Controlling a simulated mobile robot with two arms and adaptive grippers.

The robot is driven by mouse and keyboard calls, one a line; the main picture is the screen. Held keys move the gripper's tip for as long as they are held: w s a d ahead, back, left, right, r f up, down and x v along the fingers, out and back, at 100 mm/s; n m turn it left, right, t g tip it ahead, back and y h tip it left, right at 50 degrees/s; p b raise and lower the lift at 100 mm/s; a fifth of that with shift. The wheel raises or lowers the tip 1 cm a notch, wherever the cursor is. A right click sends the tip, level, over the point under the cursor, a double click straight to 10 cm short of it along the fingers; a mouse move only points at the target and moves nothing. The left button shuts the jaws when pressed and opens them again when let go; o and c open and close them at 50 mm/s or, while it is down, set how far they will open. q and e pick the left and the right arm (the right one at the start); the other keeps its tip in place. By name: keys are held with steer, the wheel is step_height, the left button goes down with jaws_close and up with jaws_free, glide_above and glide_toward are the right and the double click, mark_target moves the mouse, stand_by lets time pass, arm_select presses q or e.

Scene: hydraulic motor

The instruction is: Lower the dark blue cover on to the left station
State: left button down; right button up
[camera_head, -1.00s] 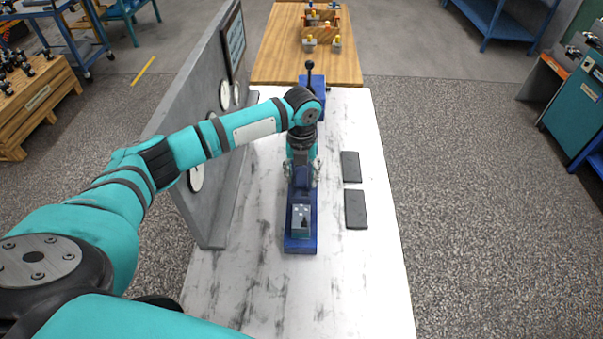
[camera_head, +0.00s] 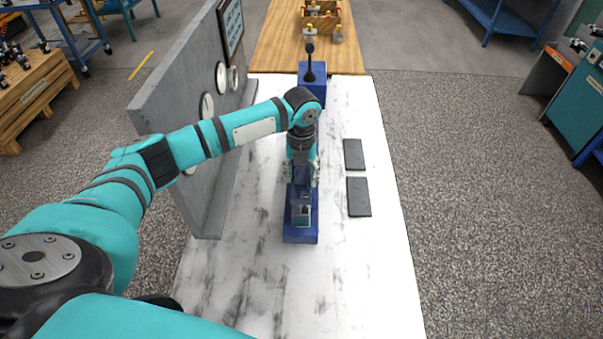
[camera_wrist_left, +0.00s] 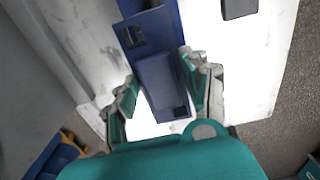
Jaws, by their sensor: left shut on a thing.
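My left gripper (camera_head: 301,181) is shut on the dark blue cover, which shows between its fingers in the left wrist view (camera_wrist_left: 160,80). In the head view the gripper and cover are over the long blue base of the station (camera_head: 300,237) on the white table. The base also shows in the wrist view (camera_wrist_left: 163,30). I cannot tell whether the cover touches it. My right gripper is not in view.
Two dark grey plates (camera_head: 354,154) (camera_head: 358,197) lie right of the base. A blue block with a black lever (camera_head: 312,88) stands behind. A grey wall panel with round dials (camera_head: 192,120) rises on the left. The table's near part is clear.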

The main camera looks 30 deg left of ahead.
mark_target(302, 183)
arm_select(q)
steer(key=shift+f+b, duration=0.7)
steer(key=shift+f, duration=1.4)
steer(key=shift+f+b, duration=0.35)
steer(key=shift+f, duration=0.2)
steer(key=c, duration=0.5)
jaws_free()
steer(key=shift+c, duration=0.2)
